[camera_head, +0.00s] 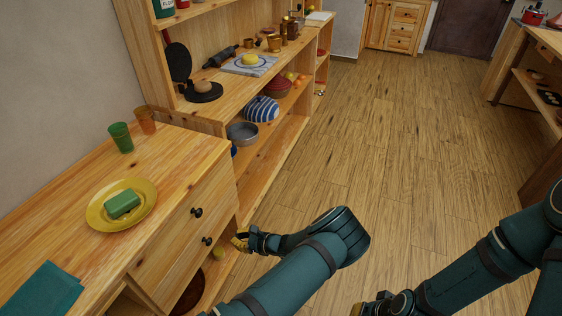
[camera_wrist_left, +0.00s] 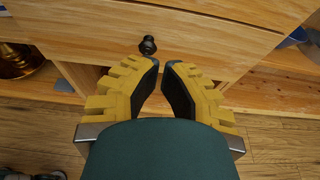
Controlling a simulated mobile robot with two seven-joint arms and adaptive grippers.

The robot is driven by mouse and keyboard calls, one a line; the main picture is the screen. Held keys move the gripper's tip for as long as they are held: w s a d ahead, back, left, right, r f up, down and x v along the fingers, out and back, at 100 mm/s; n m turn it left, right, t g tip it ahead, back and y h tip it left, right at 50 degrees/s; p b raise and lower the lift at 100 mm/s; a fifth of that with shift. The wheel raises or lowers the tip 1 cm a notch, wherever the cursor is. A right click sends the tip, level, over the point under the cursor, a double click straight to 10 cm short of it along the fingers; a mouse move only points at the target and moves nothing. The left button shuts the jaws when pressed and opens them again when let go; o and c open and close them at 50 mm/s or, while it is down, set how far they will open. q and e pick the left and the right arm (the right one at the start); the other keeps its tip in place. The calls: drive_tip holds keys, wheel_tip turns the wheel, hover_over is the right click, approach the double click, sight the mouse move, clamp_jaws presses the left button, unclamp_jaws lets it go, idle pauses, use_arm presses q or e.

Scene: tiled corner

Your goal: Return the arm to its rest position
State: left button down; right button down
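My left gripper (camera_head: 242,243) is low in front of the wooden cabinet (camera_head: 205,165), beside its drawers and over the floor side. In the left wrist view its two yellow fingers (camera_wrist_left: 161,68) lean toward each other with a gap between their dark pads and nothing held. A black drawer knob (camera_wrist_left: 148,45) shows just beyond the fingertips; contact cannot be told. My left arm (camera_head: 290,280) reaches in from the bottom, bent at the wrist. My right gripper (camera_head: 372,305) is at the bottom edge, partly cut off, and its fingers are unclear.
A yellow plate (camera_head: 92,217) with a green sponge (camera_head: 122,203) sits on the cabinet top. A green cup (camera_head: 121,137), an orange cup (camera_head: 145,120) and a teal cloth (camera_head: 42,291) are there too. Shelves with kitchenware stand behind. The wooden floor (camera_head: 400,150) is clear to the right.

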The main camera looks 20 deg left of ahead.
use_arm(q)
drive_tip(key=s+d+f+n+g+h, duration=0.3)
drive_tip(key=s+n+h, duration=0.15)
drive_tip(key=s, duration=0.35)
drive_tip(key=s+d+f+n+g+h, duration=0.25)
drive_tip(key=s+d+n+h, duration=0.2)
drive_tip(key=s, duration=0.25)
drive_tip(key=s+d+r+n+t+h, duration=0.1)
drive_tip(key=d+r+n+h, duration=0.15)
drive_tip(key=d+h, duration=0.2)
drive_tip(key=s+d+r+n+t+h, duration=0.1)
drive_tip(key=s+d+r+n+h, duration=0.15)
drive_tip(key=d, duration=0.35)
drive_tip(key=w+d+r+n+t+h, duration=0.2)
drive_tip(key=d+r+n+t, duration=0.1)
drive_tip(key=r+n, duration=0.3)
wheel_tip(320, 180, up, 2)
drive_tip(key=shift+d+t, duration=0.15)
drive_tip(key=shift+t, duration=0.4)
drive_tip(key=shift+w, duration=0.1)
